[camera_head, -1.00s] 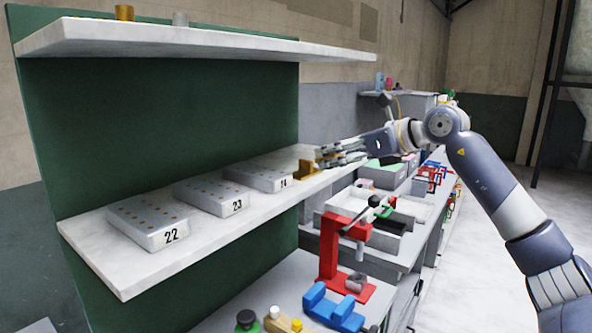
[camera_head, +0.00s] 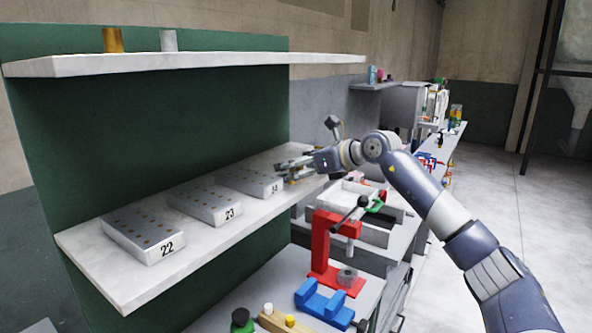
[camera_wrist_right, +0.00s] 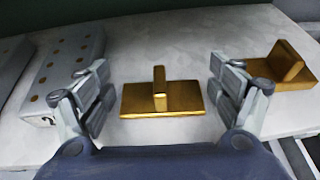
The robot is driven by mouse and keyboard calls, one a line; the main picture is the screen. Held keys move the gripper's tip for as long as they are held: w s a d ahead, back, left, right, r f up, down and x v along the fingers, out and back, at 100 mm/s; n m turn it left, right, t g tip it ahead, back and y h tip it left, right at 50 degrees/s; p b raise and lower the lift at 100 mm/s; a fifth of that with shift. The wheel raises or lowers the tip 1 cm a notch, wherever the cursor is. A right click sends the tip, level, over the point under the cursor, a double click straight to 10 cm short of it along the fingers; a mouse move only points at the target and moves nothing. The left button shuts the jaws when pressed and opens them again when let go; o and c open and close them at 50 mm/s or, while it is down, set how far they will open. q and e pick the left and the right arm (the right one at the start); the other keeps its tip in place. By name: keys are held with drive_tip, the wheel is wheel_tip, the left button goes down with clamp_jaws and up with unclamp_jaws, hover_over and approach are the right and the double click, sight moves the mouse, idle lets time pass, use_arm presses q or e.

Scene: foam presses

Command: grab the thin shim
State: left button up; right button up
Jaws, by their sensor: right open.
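In the right wrist view a brass piece (camera_wrist_right: 182,100), a flat plate with a narrow upright tab, lies on the white shelf between the fingers of my right gripper (camera_wrist_right: 160,85). The gripper is open and empty, with a gap on each side of the plate. A second brass piece (camera_wrist_right: 283,72) with a broader upright tab lies to the right, outside the fingers. I cannot tell for certain which is the thin shim. In the head view my right gripper (camera_head: 284,168) reaches over the right end of the shelf and mostly hides the brass pieces. My left gripper is not in view.
Grey blocks numbered 22 (camera_head: 145,237) and 23 (camera_head: 207,205), plus a third (camera_head: 250,180), stand left of the gripper on the shelf (camera_head: 122,285). An upper shelf (camera_head: 190,62) hangs above. A red press (camera_head: 321,243) stands below on the right.

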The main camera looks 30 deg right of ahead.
drive_tip(key=shift+s+r, duration=0.1)
drive_tip(key=c, duration=0.9)
